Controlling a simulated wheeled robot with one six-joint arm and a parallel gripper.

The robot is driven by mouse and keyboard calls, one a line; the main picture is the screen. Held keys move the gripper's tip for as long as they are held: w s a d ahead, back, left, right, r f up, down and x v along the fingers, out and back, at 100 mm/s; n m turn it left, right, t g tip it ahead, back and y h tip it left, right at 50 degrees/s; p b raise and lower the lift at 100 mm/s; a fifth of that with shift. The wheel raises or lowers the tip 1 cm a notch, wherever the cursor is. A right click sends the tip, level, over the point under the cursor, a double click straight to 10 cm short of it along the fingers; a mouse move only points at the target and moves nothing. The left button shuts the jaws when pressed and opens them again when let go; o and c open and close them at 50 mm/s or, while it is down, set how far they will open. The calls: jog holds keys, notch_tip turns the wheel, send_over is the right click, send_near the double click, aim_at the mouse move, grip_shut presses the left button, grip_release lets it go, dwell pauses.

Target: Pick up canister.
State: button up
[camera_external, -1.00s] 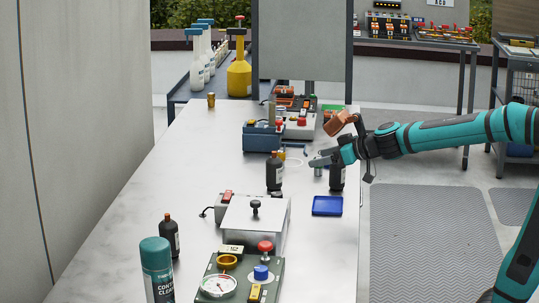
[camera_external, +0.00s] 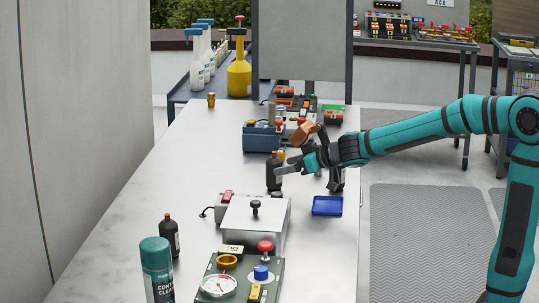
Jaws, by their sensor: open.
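Several things could be the canister; I cannot tell which is meant. A small brass cylinder (camera_external: 211,100) stands at the far left of the table. A teal-and-dark spray can (camera_external: 157,270) stands at the near left. One dark bottle (camera_external: 273,181) stands mid-table and another (camera_external: 336,183) lies behind my arm in the picture, partly hidden. My gripper (camera_external: 283,168) is open above the middle of the table. Its fingers overlap the mid-table bottle in the picture; I cannot tell if they touch. Nothing shows held.
A blue tray (camera_external: 327,206) lies near the table's right edge. A blue box (camera_external: 261,137) and cluttered devices stand behind the gripper. A grey box with a black knob (camera_external: 255,220) and a gauge panel (camera_external: 240,278) stand in front. The table's left side is mostly clear.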

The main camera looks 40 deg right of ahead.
aim_at(274, 167)
jog(key=shift+x, duration=2.6)
jog(key=shift+r, duration=0.1)
jog(key=c, duration=1.3)
jog(key=shift+o, duration=0.2)
jog(key=shift+r, duration=0.15)
jog(key=shift+r, duration=4.85)
